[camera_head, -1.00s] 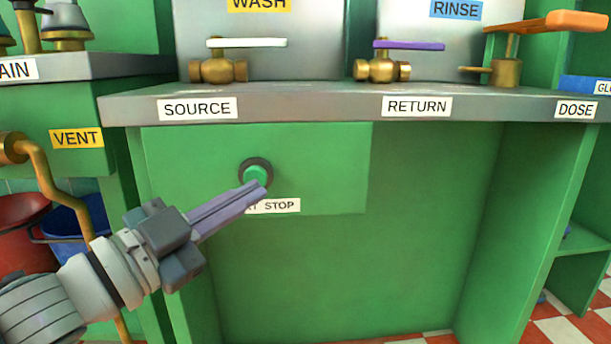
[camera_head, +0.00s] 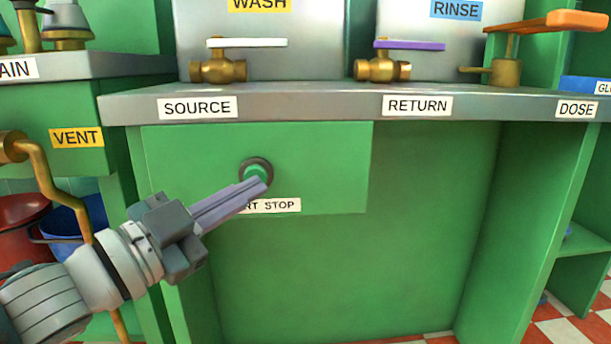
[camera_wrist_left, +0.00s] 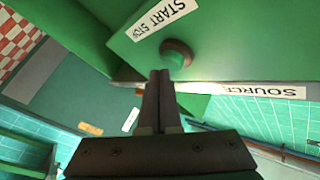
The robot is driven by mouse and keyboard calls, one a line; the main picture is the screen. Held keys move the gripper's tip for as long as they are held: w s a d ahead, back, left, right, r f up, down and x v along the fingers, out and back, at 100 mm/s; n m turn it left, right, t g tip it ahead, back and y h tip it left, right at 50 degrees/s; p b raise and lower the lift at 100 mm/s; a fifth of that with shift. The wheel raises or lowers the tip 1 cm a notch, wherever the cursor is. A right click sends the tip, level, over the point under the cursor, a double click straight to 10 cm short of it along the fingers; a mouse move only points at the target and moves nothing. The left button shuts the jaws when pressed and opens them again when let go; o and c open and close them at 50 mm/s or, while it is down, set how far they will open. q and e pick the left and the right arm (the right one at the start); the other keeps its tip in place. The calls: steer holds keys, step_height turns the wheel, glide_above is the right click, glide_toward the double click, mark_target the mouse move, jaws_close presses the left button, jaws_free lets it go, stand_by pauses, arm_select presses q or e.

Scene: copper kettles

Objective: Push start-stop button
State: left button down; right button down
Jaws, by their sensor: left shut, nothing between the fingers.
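The start-stop button (camera_head: 252,172) is a round green button in a dark ring on the green panel (camera_head: 330,160) under the counter. Its label (camera_head: 275,205) is just below, partly covered by my gripper. My left gripper (camera_head: 264,184) is shut and empty, with its fingertips in front of the button's lower right part. In the left wrist view the button (camera_wrist_left: 174,58) stands just beyond the fingertips (camera_wrist_left: 159,72); I cannot tell whether they touch. My right gripper is not in view.
The counter edge (camera_head: 320,106) with SOURCE and RETURN labels juts out above the panel. Brass valves (camera_head: 218,70) stand on it. A yellow-brown pipe (camera_head: 48,185) and a blue bucket (camera_head: 62,222) are at the left. The space below the panel is open.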

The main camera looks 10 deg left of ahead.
arm_select(q)
steer(key=shift+w+a, duration=0.15)
steer(key=shift+w, duration=0.25)
stand_by(0.4)
steer(key=shift+s+d+p, duration=0.3)
steer(key=shift+s+p, duration=0.15)
steer(key=shift+s, duration=0.45)
steer(key=s+d+p, duration=0.1)
steer(key=s+p, duration=0.2)
steer(key=s, duration=0.2)
steer(key=shift+s+d+p, duration=0.3)
steer(key=shift+s+p, duration=0.05)
steer(key=shift+s, duration=0.05)
